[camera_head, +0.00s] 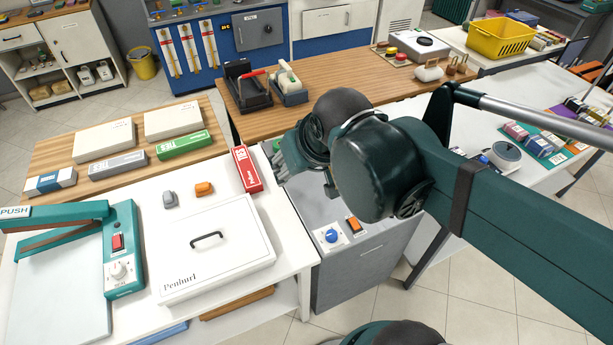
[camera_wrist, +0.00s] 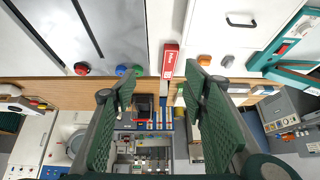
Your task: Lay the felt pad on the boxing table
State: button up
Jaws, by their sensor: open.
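I cannot pick out the felt pad with certainty in either view. The boxing table is probably the white table (camera_head: 284,262) at the left in the head view. It carries a white lidded box (camera_head: 215,247) marked Penhurl, a teal sealer (camera_head: 122,250), a red carton (camera_head: 247,169), and small grey (camera_head: 170,199) and orange (camera_head: 204,189) pieces. My gripper (camera_head: 283,160) is just right of the red carton, above the grey cabinet, partly hidden by my wrist. In the wrist view its two green fingers (camera_wrist: 160,90) stand wide apart with nothing between them.
A wooden counter (camera_head: 325,82) behind holds a black tray (camera_head: 247,88) and irons. Cartons stand on a wooden shelf (camera_head: 195,106) at the left. A yellow basket (camera_head: 499,40) is at the back right. A grey cabinet (camera_head: 375,262) with a blue knob stands right of the white table.

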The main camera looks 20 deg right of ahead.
jog(key=shift+s+d+f+t, duration=0.1)
jog(key=shift+s+d+f, duration=0.15)
jog(key=shift+s, duration=0.25)
jog(key=shift+s+d+f+t, duration=0.1)
jog(key=shift+s+d+f, duration=0.1)
jog(key=shift+s, duration=0.3)
jog(key=shift+s+d+f+t, duration=0.1)
jog(key=shift+s+d+f, duration=0.15)
jog(key=shift+s, duration=0.25)
jog(key=shift+c, duration=0.7)
dwell(0.8)
jog(key=shift+a, duration=0.1)
